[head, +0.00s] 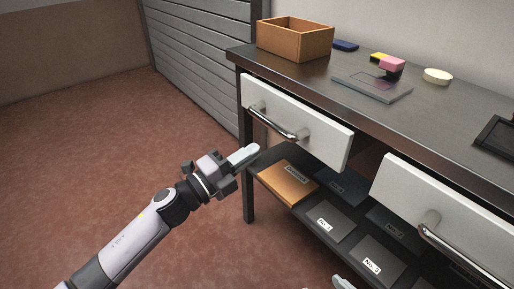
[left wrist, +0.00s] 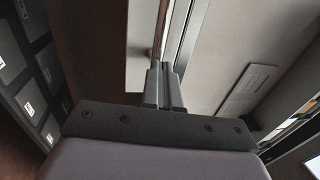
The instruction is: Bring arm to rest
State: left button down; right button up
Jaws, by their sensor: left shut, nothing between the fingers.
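My left arm reaches in from the lower left of the head view. Its gripper (head: 250,153) is shut and empty, in front of the desk and a little below and left of the handle (head: 280,126) of the left drawer (head: 325,135). In the left wrist view the closed fingers (left wrist: 163,85) show at the middle, with a pale panel and a bar beyond them. A pale tip of what looks like my right gripper (head: 343,282) shows at the bottom edge of the head view; the rest is cut off.
The dark desk (head: 300,75) bears an orange-brown box (head: 295,40), a clear slab (head: 372,86), a pink block (head: 391,64) and a round cream piece (head: 437,76). A right drawer (head: 450,205) also shows. The low shelf holds a brown folder (head: 288,183) and labelled dark panels. The floor left is clear.

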pick_arm(q)
jog(key=s+a+f+n+y, duration=0.7)
jog(key=s+a+f+n, duration=0.2)
jog(key=s+n, duration=0.35)
jog(key=s+a+f+n+y, duration=0.6)
jog(key=s+a+f+n, duration=0.4)
jog(key=n, duration=0.4)
jog(key=s+a+r+y+p, duration=0.1)
jog(key=s+a+r+p, duration=0.1)
jog(key=r+p, duration=1.4)
jog(key=s+p, duration=0.1)
jog(key=p, duration=0.5)
jog(key=shift+a+g+y+p, duration=0.15)
jog(key=shift+g+y+p, duration=0.15)
jog(key=shift+g+p, duration=0.1)
pick_arm(e)
jog(key=s+d+r, duration=0.1)
jog(key=d+r, duration=0.1)
jog(key=r, duration=0.5)
jog(key=s+d+r+h, duration=0.1)
jog(key=d+r, duration=0.2)
jog(key=r, duration=0.4)
jog(key=shift+s+m+g, duration=0.3)
jog(key=shift+m+g, duration=0.1)
pick_arm(q)
jog(key=shift+f, duration=0.1)
